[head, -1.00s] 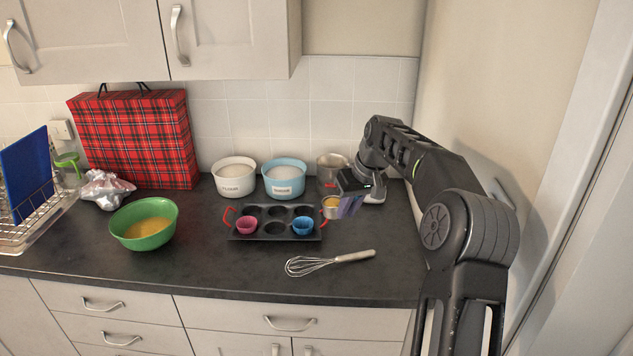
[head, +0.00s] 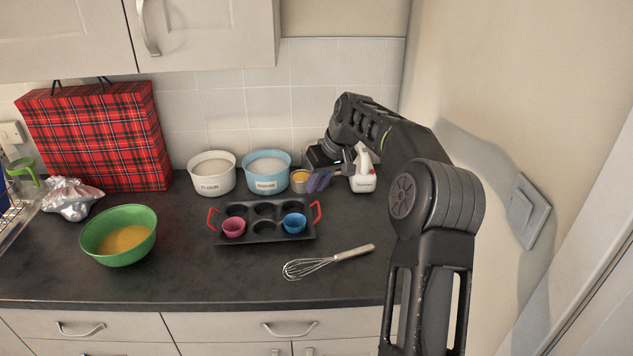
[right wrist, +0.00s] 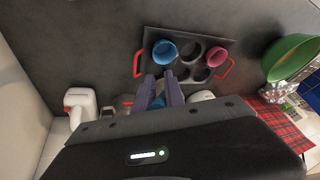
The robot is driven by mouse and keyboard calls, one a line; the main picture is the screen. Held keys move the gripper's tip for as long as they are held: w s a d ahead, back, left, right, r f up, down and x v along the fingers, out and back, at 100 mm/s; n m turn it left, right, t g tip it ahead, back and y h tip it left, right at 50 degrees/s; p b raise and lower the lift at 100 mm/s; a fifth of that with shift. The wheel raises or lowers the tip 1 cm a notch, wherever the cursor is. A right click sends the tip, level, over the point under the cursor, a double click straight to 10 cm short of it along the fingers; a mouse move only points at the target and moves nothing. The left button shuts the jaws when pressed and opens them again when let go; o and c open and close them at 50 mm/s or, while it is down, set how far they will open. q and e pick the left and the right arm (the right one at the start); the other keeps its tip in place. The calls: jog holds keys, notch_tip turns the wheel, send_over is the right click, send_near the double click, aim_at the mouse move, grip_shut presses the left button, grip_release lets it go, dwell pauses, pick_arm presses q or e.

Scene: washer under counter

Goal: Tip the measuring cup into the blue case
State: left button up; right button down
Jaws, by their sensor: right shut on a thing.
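The measuring cup (head: 300,177) is small and metallic with yellow contents. The cup cannot be made out in the wrist view. The blue case (head: 294,222) sits in the front right cavity of the dark muffin tin (head: 264,240). It also shows in the right wrist view (right wrist: 165,51), beyond the fingertips. The cup is behind the blue case, apart from it. My left gripper is out of view.
A pink case (head: 233,226) sits in the tin's front left cavity. Behind stand a flour bowl (head: 212,184), a sugar bowl (head: 266,184) and a white appliance (head: 363,180). A whisk (head: 325,262) lies in front. A green bowl (head: 120,247) stands left.

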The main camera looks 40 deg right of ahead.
pick_arm(q)
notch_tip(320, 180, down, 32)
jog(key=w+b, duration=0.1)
jog(key=b, duration=3.1)
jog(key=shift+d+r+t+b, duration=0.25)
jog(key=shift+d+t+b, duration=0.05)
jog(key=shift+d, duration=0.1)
pick_arm(e)
jog(key=a+f+n+t+h, duration=0.1)
jog(key=a+f+n+h, duration=0.3)
jog(key=h, duration=1.1)
jog(key=shift+f, duration=1.15)
